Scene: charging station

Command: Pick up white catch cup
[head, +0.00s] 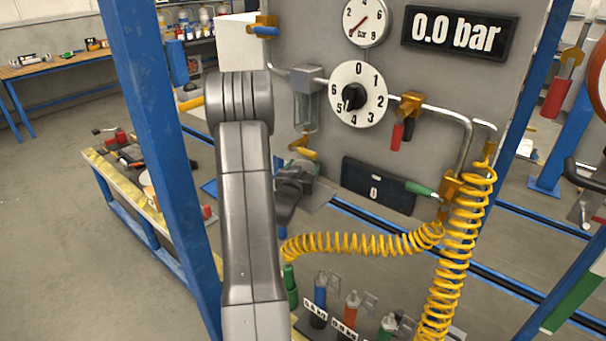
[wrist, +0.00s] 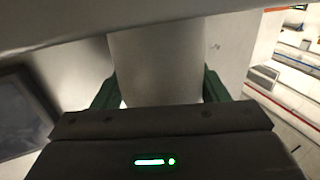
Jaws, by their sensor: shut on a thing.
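In the wrist view, a pale, smooth-sided thing that looks like the white catch cup (wrist: 155,65) fills the space between the two dark green fingers of my gripper (wrist: 160,88). One finger is on each side of it, and the gripper is shut on it. The cup's rim and base are not clear in this close view. In the head view my grey arm hides much of that area. Dark parts of my wrist (head: 292,185) show right of the arm, in front of the panel's lower left. I cannot make out the cup there.
The grey panel carries a numbered dial (head: 357,94), a gauge (head: 367,20), a 0.0 bar display (head: 460,30) and a clear filter bowl (head: 306,105). A yellow coiled hose (head: 365,243) hangs low on the right. Several bottles (head: 352,308) stand below. A blue post (head: 160,150) rises at left.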

